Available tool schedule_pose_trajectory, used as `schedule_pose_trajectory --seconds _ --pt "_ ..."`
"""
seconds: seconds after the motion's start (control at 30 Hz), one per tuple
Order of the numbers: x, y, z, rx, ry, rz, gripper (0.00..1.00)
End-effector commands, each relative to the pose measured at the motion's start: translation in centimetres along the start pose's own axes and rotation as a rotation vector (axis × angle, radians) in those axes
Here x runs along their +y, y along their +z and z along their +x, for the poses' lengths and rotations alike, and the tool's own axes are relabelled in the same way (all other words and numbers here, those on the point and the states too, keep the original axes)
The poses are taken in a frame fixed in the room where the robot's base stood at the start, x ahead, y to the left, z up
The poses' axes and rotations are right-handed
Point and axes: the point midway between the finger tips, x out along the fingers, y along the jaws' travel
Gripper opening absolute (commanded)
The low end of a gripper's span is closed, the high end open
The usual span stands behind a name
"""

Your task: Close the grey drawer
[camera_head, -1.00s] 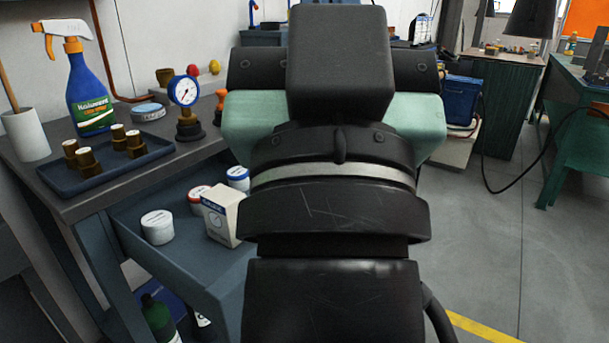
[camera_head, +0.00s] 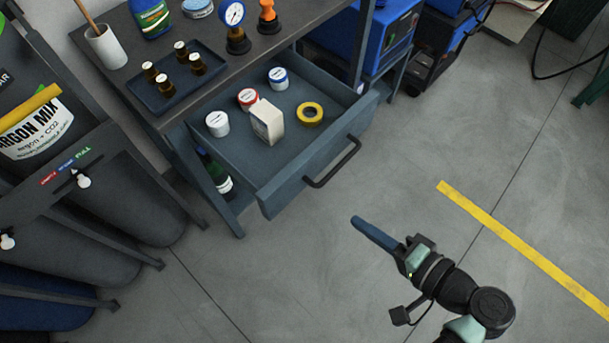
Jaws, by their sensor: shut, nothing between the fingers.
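The grey drawer (camera_head: 285,172) stands pulled out from under the workbench, with its black bar handle (camera_head: 333,163) on the front panel.
Gas cylinders (camera_head: 115,190) stand at left. The floor (camera_head: 300,270) before the drawer is clear, with a yellow line (camera_head: 530,252) at right.

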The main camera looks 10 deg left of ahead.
Motion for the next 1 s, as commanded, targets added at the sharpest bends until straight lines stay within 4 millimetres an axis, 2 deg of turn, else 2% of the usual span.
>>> schedule_pose_trajectory --seconds 0.03,0.1,0.27,0.47,0.8,1.0 --pt "-0.6 1.1 -0.9 -0.019 -0.035 0.040 0.00" --pt "-0.5 2.1 -1.3 -0.034 -0.070 0.069 0.00" --pt "-0.4 2.9 -0.9 -0.048 -0.096 0.087 0.00" --pt "-0.7 3.0 2.4 -0.050 -0.094 0.084 0.00" --pt "-1.7 3.2 9.3 -0.049 -0.093 0.081 0.00" --pt "-2.6 3.2 11.6 -0.046 -0.092 0.082 0.00"
